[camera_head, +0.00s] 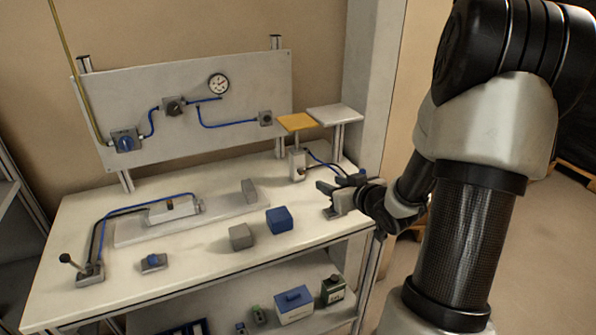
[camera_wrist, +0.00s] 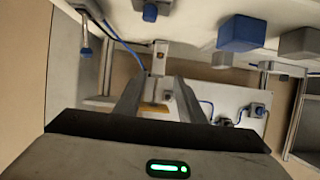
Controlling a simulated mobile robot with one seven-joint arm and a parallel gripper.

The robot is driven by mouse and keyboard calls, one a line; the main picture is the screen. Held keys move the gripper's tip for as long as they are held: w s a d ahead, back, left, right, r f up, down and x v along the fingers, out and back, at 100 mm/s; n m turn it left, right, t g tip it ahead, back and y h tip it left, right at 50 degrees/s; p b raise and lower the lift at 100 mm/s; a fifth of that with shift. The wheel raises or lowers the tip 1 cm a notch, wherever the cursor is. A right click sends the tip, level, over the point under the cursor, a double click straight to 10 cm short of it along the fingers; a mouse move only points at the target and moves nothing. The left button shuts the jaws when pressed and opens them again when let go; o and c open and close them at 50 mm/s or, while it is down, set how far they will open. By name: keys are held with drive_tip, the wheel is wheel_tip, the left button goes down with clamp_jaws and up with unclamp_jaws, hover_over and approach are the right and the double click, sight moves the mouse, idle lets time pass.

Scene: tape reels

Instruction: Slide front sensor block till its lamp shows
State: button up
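My gripper (camera_head: 326,200) is at the right end of the bench top, with its fingers apart and nothing between them in the head view. In the wrist view my gripper (camera_wrist: 157,92) is also open; a white upright unit (camera_wrist: 160,57) shows beyond the fingertips. This looks like the small white unit (camera_head: 298,164) beside the yellow plate. Which part is the front sensor block I cannot tell for sure. A white cylinder-like body (camera_head: 173,209) with blue tubing lies on a pale rail (camera_head: 137,236). A small grey and blue part (camera_head: 153,262) sits in front of it. I make out no lit lamp on the bench.
A grey block (camera_head: 241,237) and a blue block (camera_head: 279,220) stand left of my gripper. A lever valve (camera_head: 88,270) is at the left corner. Yellow (camera_head: 297,121) and white (camera_head: 335,114) raised plates are behind. A panel (camera_head: 235,90) with a gauge stands at the back.

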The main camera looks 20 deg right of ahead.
sight(303, 171)
drive_tip(key=b+x, duration=0.1)
drive_tip(key=x, duration=1.6)
drive_tip(key=shift+w, duration=0.1)
drive_tip(key=shift+c, duration=0.4)
clamp_jaws()
drive_tip(key=shift+r, duration=0.1)
